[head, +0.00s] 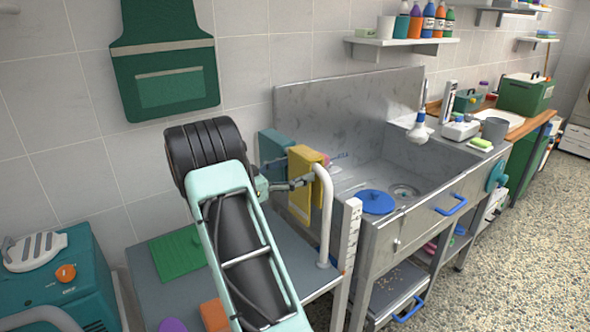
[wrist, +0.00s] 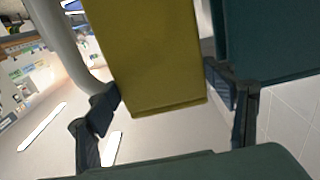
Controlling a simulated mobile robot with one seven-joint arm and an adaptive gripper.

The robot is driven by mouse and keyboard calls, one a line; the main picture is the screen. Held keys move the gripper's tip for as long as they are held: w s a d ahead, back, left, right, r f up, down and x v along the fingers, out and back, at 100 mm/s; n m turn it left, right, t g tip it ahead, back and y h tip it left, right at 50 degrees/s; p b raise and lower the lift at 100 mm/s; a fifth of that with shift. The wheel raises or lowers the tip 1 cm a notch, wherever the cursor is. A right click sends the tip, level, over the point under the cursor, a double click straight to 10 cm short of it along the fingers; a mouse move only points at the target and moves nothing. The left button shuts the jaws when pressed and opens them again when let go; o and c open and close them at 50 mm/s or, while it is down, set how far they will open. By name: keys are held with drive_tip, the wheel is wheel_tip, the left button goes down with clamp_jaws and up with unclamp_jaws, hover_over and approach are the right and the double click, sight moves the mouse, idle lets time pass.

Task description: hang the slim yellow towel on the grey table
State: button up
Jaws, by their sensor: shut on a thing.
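The slim yellow towel (head: 301,178) hangs in a folded strip above the back right of the grey table (head: 285,262). It fills the upper middle of the wrist view (wrist: 160,60), its lower edge showing. My gripper (head: 303,183) is shut on it, one dark finger at each side in the wrist view (wrist: 168,88). A white bent rail (head: 326,215) stands on the table close beside the towel. The rail's upper part is partly hidden, so I cannot tell whether the towel rests on it. A teal towel (head: 271,149) hangs just behind and left.
The metal sink (head: 345,190) with a blue round lid (head: 374,202) stands right of the table. A green cloth (head: 177,254) and an orange block (head: 214,315) lie on the table. A teal machine (head: 70,275) stands at left. A green apron (head: 165,70) hangs on the wall.

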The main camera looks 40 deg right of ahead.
drive_tip(key=o, duration=1.3)
drive_tip(key=shift+c, duration=0.2)
drive_tip(key=w+a, duration=0.1)
drive_tip(key=a, duration=1.1)
drive_tip(key=shift+w, duration=0.25)
